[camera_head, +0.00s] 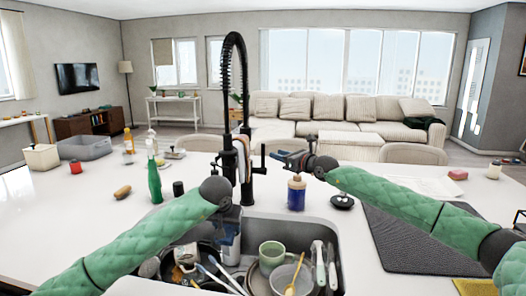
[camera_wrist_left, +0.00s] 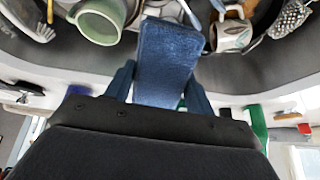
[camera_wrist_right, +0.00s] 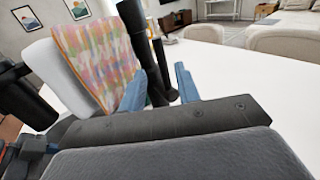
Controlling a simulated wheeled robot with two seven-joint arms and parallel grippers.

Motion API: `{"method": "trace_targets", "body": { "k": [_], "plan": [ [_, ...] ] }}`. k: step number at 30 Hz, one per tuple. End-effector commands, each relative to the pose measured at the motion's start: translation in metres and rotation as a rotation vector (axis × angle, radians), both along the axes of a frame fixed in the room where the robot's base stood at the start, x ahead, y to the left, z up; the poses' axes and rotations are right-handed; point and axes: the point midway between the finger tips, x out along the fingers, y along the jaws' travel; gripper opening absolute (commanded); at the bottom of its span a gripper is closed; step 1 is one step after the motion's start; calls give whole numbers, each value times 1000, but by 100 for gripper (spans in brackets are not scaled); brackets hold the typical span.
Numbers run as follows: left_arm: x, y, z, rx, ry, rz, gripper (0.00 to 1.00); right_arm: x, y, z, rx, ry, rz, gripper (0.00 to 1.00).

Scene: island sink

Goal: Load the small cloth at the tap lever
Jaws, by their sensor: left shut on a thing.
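My left gripper (camera_head: 229,214) is over the sink's back-left edge, beside the tap. It is shut on a flat blue cloth (camera_wrist_left: 167,58), which hangs straight down between the fingers. The black tap (camera_head: 236,105) stands behind the sink, with its side lever (camera_head: 261,158) on the right. A patterned cloth (camera_wrist_right: 98,58) and a white cloth (camera_wrist_right: 55,72) hang at the tap. My right gripper (camera_head: 284,156) is open just right of the lever. In the right wrist view, black tap parts (camera_wrist_right: 158,62) show between its fingers; I cannot tell whether they touch.
The sink (camera_head: 325,229) holds a green mug (camera_head: 271,253), a bowl, pans and utensils. A blue bottle (camera_head: 296,194) stands behind it. A green bottle (camera_head: 154,181) stands on the left. A dark drying mat (camera_head: 420,245) lies right.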

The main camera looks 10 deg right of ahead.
Motion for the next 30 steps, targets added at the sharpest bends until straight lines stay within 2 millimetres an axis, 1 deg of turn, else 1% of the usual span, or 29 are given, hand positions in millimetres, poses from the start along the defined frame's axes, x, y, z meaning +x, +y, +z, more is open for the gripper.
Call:
{"method": "trace_targets", "body": {
  "k": [3,18,24,30],
  "plan": [
    [0,0,0,0,0,0,21,12,10,1,1,0,1,33],
    [0,0,0,0,0,0,21,58,46,0,3,1,-1,33],
    [0,0,0,0,0,0,21,67,53,0,2,0,-1,33],
    [0,0,0,0,0,0,21,70,55,0,2,0,-1,33]
  ]
}}
